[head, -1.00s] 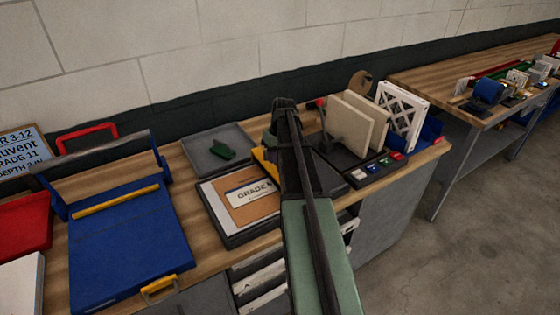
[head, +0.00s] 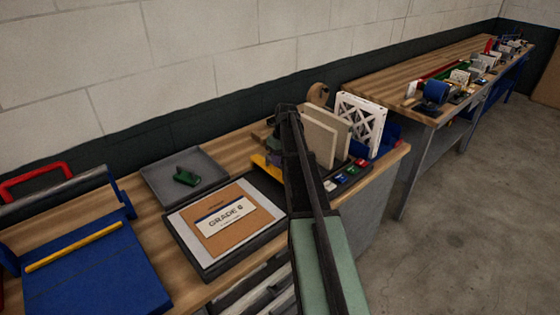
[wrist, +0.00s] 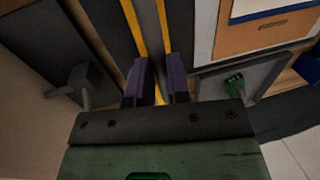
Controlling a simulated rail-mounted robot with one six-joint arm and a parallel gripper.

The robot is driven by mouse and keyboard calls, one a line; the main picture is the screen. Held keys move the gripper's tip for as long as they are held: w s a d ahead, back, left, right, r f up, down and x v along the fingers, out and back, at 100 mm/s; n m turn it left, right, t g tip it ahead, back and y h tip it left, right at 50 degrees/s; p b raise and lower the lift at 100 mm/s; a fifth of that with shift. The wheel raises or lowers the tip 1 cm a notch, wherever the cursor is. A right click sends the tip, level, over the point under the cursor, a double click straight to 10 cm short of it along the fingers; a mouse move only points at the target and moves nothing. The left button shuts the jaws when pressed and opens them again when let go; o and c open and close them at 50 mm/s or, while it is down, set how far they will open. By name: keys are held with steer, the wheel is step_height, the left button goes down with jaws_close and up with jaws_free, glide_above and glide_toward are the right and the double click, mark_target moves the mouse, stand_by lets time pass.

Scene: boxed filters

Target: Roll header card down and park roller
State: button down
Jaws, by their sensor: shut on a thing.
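The header card (head: 228,220), printed "GRADE 8", lies flat on a brown box face (head: 210,207) in a shallow black tray. The brown face also shows at top right in the wrist view (wrist: 265,38). My gripper (head: 285,108) is behind and right of the card, over a dark stand with yellow edges (head: 262,165). In the wrist view my gripper (wrist: 157,82) has its purple pads close together on a narrow thing that I cannot make out. Two yellow strips (wrist: 164,25) run just beyond the pads. I cannot pick out the roller for certain.
A grey tray (head: 212,158) with a green piece (head: 187,176) is behind the card. A blue board with a yellow bar (head: 75,246) is at left. Upright beige panels (head: 318,140), a white lattice frame (head: 360,122) and a button strip (head: 348,176) crowd the right.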

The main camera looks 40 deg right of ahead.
steer(key=shift+w+d, duration=0.1)
steer(key=shift+d, duration=0.1)
steer(key=c, duration=1.1)
jaws_free()
steer(key=shift+d, duration=0.15)
step_height(320, 180, up, 11)
steer(key=d+p, duration=0.2)
steer(key=p, duration=0.8)
steer(key=shift+f+p, duration=0.15)
steer(key=shift+p, duration=0.2)
